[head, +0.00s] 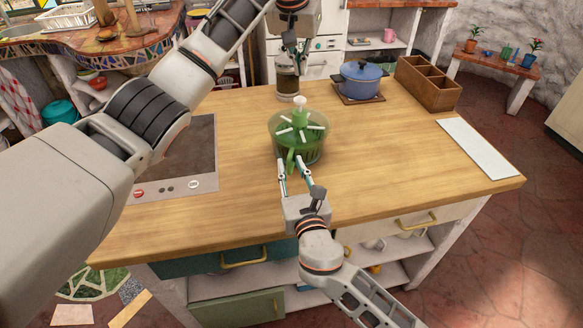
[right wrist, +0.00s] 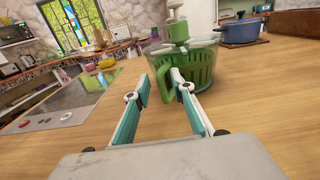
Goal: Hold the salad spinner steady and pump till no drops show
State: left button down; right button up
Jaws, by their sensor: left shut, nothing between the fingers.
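The salad spinner (head: 313,147) stands upright on the wooden counter, a see-through green bowl with a green basket and a lid with white ribs. Its white pump knob (head: 299,101) stands up on a green stem; it also shows in the right wrist view (right wrist: 177,14). My left gripper (head: 291,49) is shut and empty, above and beyond the knob, apart from it. My right gripper (right wrist: 160,82) is open at the spinner's near side, with the green side handle (right wrist: 165,72) between or just beyond its fingertips, nearer the right finger. Whether they touch is unclear. I cannot make out drops.
A cooktop (head: 185,165) lies left and a white board (head: 478,147) right. The front-right counter is clear.

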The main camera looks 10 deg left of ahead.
dwell(0.3)
jog(key=v, duration=1.2)
pick_arm(q)
jog(key=shift+s+f, duration=0.1)
pick_arm(e)
jog(key=shift+s, duration=0.15)
